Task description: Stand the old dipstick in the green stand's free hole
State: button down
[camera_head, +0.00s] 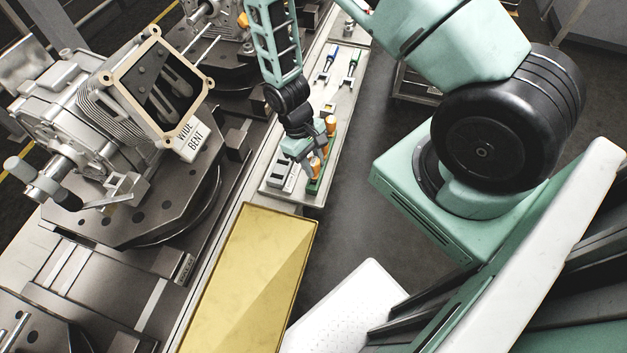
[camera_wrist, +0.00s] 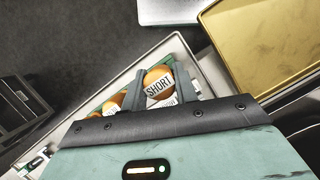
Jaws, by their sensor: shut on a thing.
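My gripper (camera_head: 306,157) is low over the near end of the narrow tray, at the green stand (camera_head: 322,178). In the wrist view its two fingers (camera_wrist: 161,92) are shut around a dipstick's orange knob (camera_wrist: 157,75) with a white tag reading SHORT. The knob also shows beside the fingers in the head view (camera_head: 314,165). More orange knobs (camera_wrist: 114,103) stand in a row beside it, one of them also in the head view (camera_head: 331,122). The held dipstick's lower end is hidden, and I cannot tell whether it is in a hole. No free hole is clearly visible.
The tray (camera_head: 342,100) also carries tools with blue and green handles farther back. A gold-coloured box (camera_head: 255,270) stands just in front of it. An engine (camera_head: 110,100) with a tag reading WIDE BENT (camera_head: 190,140) is on a round fixture at left. A white perforated panel (camera_head: 350,305) is nearer.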

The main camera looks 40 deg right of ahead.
jog(key=shift+f, duration=0.2)
jog(key=shift+f+b, duration=1.15)
jog(key=shift+f, duration=0.2)
jog(key=shift+f, duration=0.2)
dwell(0.3)
jog(key=c, duration=1)
grip_release()
jog(key=shift+w+r, duration=0.1)
jog(key=b+v, duration=0.3)
jog(key=v, duration=1.4)
jog(key=shift+r, duration=0.1)
jog(key=shift+a, duration=0.15)
